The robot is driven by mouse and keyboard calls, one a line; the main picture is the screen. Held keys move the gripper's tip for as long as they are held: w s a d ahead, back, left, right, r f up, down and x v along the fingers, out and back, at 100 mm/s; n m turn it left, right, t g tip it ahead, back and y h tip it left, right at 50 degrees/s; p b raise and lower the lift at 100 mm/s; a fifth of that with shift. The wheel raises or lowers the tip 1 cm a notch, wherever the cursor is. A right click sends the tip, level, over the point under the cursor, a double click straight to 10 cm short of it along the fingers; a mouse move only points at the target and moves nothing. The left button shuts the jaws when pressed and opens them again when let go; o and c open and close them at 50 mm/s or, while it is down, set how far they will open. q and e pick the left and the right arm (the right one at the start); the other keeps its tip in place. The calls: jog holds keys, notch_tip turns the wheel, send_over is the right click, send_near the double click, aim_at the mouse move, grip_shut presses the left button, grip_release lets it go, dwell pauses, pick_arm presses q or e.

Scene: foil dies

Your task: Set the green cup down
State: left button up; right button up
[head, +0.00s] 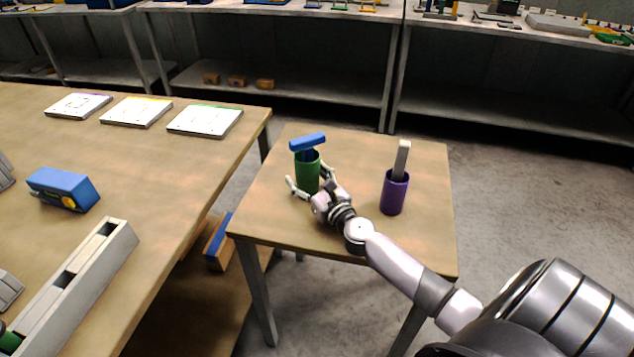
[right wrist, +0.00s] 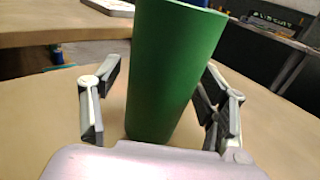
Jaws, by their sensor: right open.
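The green cup (head: 307,174) stands on the small wooden table (head: 270,215), and a blue T-shaped tool (head: 308,142) sticks up out of it. My right gripper (head: 309,187) is open around the cup, with one finger on each side. In the right wrist view the green cup (right wrist: 170,75) fills the middle between the spread fingers of my right gripper (right wrist: 160,100), with gaps visible on the left side. The cup's base appears to rest on the tabletop. My left gripper is not in view.
A purple cup (head: 395,192) with a grey bar (head: 401,158) in it stands to the right on the same table. The larger table (head: 190,165) at left holds white panels, a blue block (head: 62,189) and a grey slotted rack (head: 85,285). Shelves line the back.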

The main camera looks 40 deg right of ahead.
jog(key=s, duration=0.3)
jog(key=s+b, duration=0.1)
jog(key=s, duration=0.6)
jog(key=shift+s+a+f, duration=0.15)
jog(key=shift+s+a, duration=0.1)
jog(key=shift+a, duration=0.15)
jog(key=shift+s+b, duration=0.3)
jog(key=shift+s, duration=0.35)
